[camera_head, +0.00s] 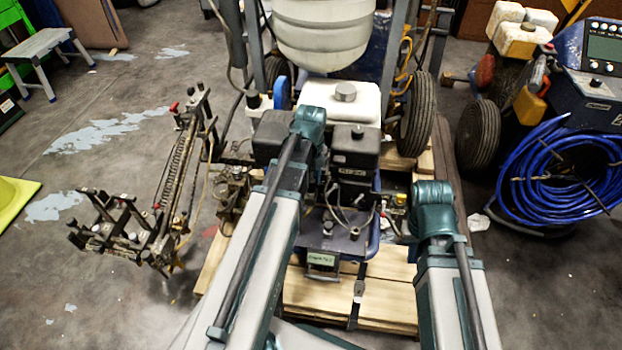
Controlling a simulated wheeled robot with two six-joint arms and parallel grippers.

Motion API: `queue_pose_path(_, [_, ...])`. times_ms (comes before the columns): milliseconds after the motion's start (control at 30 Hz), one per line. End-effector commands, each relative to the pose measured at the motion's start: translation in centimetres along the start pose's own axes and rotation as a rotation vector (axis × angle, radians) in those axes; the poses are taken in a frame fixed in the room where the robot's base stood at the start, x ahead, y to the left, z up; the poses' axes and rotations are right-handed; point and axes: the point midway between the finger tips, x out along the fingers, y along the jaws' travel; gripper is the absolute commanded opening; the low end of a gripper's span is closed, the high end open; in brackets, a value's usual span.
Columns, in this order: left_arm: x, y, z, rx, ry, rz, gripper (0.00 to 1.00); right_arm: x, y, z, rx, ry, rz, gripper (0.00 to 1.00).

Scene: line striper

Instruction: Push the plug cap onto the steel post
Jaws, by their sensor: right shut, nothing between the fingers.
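The line striper stands in the middle of the view. Its black engine block (352,160) sits below a white tank with a grey cap (345,92). Thin cables and small metal parts (345,205) show at the engine's front. I cannot pick out the plug cap or the steel post; they are too small or hidden. My left arm reaches up over the striper, ending in view at a teal joint in front of the engine. My right arm ends in view at a teal joint right of the engine. Neither gripper's fingers can be seen.
The striper stands on a wooden pallet (385,298). A spring-and-rod frame (178,180) sticks out to its left. A coiled blue hose (560,175) and a dark wheel (478,136) stand at right. A grey step stool (42,48) is at far left. Left floor is mostly clear.

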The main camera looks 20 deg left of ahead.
Motion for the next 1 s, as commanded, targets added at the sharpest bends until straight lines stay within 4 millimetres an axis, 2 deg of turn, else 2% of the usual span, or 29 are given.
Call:
queue_pose_path(33, [0.0,0.0,0.0,0.0,0.0,0.0,0.3,0.0,0.0,0.0,0.0,0.0,0.0,0.0])
queue_pose_path(200, [0.0,0.0,0.0,0.0,0.0,0.0,0.0,0.0,0.0,0.0,0.0,0.0,0.0,0.0])
queue_pose_path(1000, [-1.1,0.0,0.0,0.0,0.0,0.0,0.0,-1.1,0.1,0.1,0.0,0.0,0.0,0.0])
